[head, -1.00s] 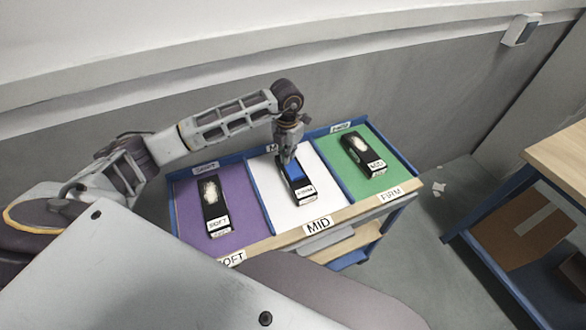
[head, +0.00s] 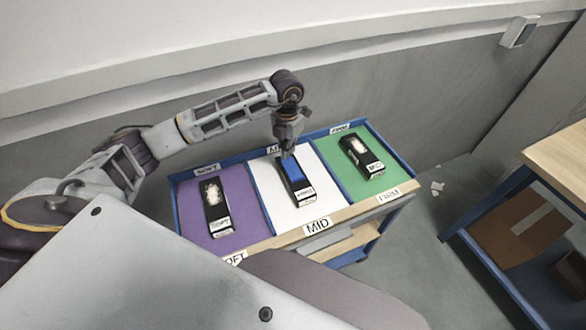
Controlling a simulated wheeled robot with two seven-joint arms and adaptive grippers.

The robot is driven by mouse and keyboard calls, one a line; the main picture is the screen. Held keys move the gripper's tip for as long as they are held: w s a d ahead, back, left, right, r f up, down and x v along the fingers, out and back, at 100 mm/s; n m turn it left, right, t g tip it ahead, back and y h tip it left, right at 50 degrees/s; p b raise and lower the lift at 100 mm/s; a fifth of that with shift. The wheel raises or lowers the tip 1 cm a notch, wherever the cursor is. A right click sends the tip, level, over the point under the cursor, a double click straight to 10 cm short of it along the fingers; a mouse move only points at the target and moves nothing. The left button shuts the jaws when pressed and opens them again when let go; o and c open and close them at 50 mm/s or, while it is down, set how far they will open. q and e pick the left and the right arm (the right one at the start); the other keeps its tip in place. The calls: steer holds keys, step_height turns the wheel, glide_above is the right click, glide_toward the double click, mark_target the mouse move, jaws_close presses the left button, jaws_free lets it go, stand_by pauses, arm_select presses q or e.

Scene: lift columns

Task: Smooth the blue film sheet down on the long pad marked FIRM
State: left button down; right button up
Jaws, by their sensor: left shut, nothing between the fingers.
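The long black pad (head: 301,188) stands in the white middle section of the trolley top, which is labelled MID. The white tag (head: 304,194) on its near end is small, and it seems to read FIRM. The blue film sheet (head: 293,171) lies on the far part of this pad. My left gripper (head: 287,153) is shut and empty, pointing down at the far end of the film. I cannot tell whether its tips touch the film or hover just over it. My right gripper is not in view.
A black pad marked SOFT (head: 215,208) lies on the purple section (head: 245,220) at left. A pad marked MID (head: 362,156) lies on the green section (head: 390,175) at right. A wooden-topped bench (head: 560,160) stands at far right, with floor between.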

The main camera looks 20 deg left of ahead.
mark_target(289, 162)
arm_select(q)
steer(key=shift+r+p, duration=1.15)
steer(key=shift+r, duration=1.15)
steer(key=shift+f, duration=0.1)
